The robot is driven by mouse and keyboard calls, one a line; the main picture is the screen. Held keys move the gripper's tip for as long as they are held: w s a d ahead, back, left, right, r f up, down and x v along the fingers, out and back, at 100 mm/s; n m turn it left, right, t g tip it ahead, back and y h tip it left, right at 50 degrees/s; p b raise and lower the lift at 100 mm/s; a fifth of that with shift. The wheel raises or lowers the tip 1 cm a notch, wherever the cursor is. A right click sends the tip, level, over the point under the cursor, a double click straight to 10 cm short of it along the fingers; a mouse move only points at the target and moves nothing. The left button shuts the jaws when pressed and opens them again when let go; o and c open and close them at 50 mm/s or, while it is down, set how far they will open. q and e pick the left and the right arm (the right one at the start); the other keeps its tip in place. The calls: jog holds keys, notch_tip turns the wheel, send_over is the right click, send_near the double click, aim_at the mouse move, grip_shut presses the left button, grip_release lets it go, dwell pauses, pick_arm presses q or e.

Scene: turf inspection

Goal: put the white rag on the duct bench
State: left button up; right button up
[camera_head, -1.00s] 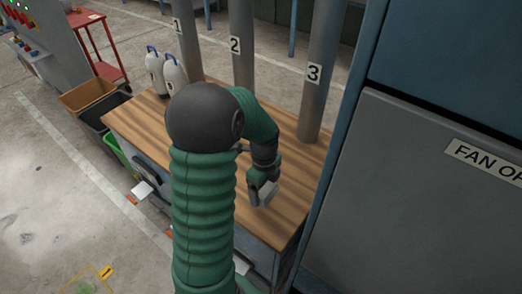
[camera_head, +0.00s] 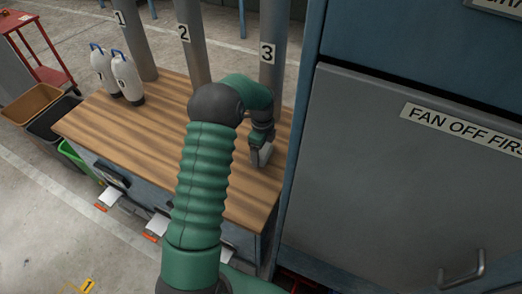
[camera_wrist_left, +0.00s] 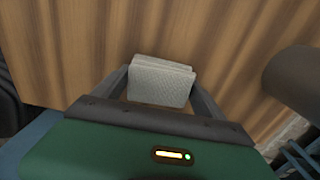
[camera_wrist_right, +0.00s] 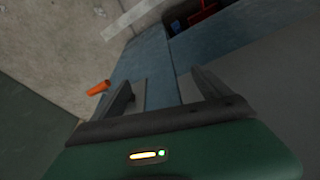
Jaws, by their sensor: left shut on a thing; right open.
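The white rag (camera_wrist_left: 160,82) is a folded, pale, textured cloth held between the fingers of my left gripper in the left wrist view. My left gripper (camera_head: 262,155) is shut on it, over the right part of the duct bench's wooden top (camera_head: 150,100), near the pipe labelled 3. In the left wrist view the wood grain fills the background behind the rag. I cannot tell whether the rag touches the top. My right gripper (camera_wrist_right: 168,90) is open and empty in the right wrist view, by a blue-grey surface. It does not show in the head view.
Pipes labelled 1 (camera_head: 135,40), 2 (camera_head: 190,45) and 3 (camera_head: 270,70) rise from the bench. Two white bottles (camera_head: 127,78) stand at its back left. A grey cabinet (camera_head: 390,180) closes off the right. Bins (camera_head: 45,115) stand left of the bench.

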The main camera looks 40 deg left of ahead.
aim_at(263, 150)
pick_arm(q)
jog(key=shift+d+r, duration=0.25)
jog(key=shift+d, duration=0.7)
jog(key=shift+w+d+f, duration=0.1)
jog(key=shift+d, duration=0.05)
jog(key=shift+f, duration=0.15)
jog(key=o, duration=1.2)
jog(key=shift+a+f, duration=0.1)
jog(key=shift+a, duration=0.3)
jog(key=shift+c, duration=0.2)
jog(key=shift+o, duration=1.1)
jog(key=shift+a+f, duration=0.1)
jog(key=shift+a, duration=0.2)
jog(key=shift+a+f, duration=0.1)
jog(key=shift+a, duration=0.2)
jog(key=shift+d+r, duration=0.3)
jog(key=shift+d, duration=0.3)
notch_tip(263, 150, up, 12)
jog(key=shift+r+p, duration=0.2)
jog(key=shift+p, duration=0.2)
pick_arm(e)
jog(key=shift+d+r, duration=0.15)
jog(key=shift+d, duration=0.7)
pick_arm(q)
jog(key=shift+a, duration=0.3)
pick_arm(e)
jog(key=shift+a, duration=0.25)
